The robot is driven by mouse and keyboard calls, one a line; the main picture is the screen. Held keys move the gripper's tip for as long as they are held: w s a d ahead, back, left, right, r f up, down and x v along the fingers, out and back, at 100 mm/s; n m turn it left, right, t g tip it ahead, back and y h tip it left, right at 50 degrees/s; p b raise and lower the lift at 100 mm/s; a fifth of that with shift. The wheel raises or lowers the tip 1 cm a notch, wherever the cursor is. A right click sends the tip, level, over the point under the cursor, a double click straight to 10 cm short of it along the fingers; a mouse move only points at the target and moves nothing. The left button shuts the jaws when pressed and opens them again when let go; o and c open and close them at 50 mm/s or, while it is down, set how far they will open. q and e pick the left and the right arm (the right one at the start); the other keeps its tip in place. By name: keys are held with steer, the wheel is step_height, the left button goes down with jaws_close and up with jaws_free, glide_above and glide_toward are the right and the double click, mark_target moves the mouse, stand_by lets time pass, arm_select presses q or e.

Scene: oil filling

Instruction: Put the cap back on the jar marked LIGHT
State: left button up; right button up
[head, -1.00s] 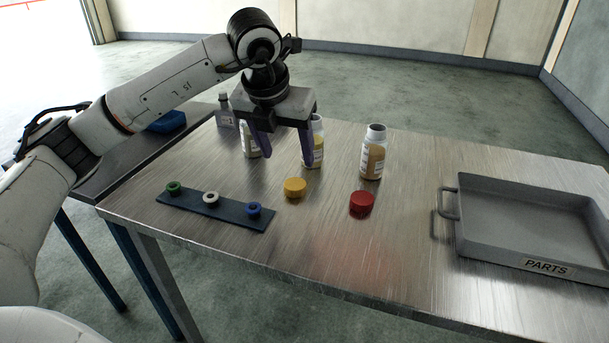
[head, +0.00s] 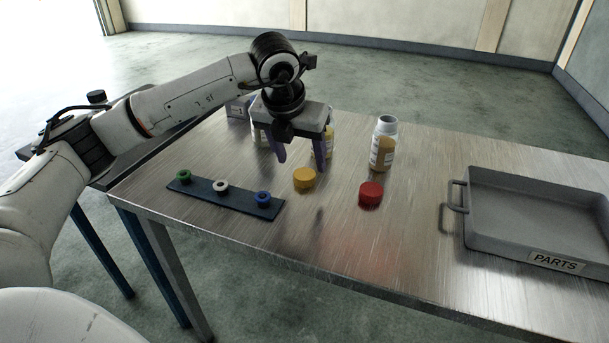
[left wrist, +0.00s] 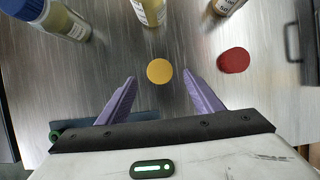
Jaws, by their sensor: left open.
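A yellow cap (head: 304,178) and a red cap (head: 371,194) lie on the metal table, in front of a row of jars. My left gripper (head: 301,162) is open and empty, pointing down above and just behind the yellow cap. In the left wrist view the yellow cap (left wrist: 159,71) lies ahead, between the lines of the spread purple fingers. The right jar (head: 383,145) is upright and uncapped. The middle jar (head: 329,142) is partly behind my gripper. The left jar (left wrist: 68,22) wears a blue cap (left wrist: 22,8). I cannot read the jar labels.
A dark strip (head: 240,202) with green, white and blue rings lies at the left front. A grey tray marked PARTS (head: 478,234) stands at the right. A grey container (head: 237,109) is at the back left. The table's front middle is clear.

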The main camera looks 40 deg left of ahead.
mark_target(304, 173)
arm_select(q)
steer(key=x, duration=0.5)
steer(key=shift+s, duration=0.1)
steer(key=c, duration=1.1)
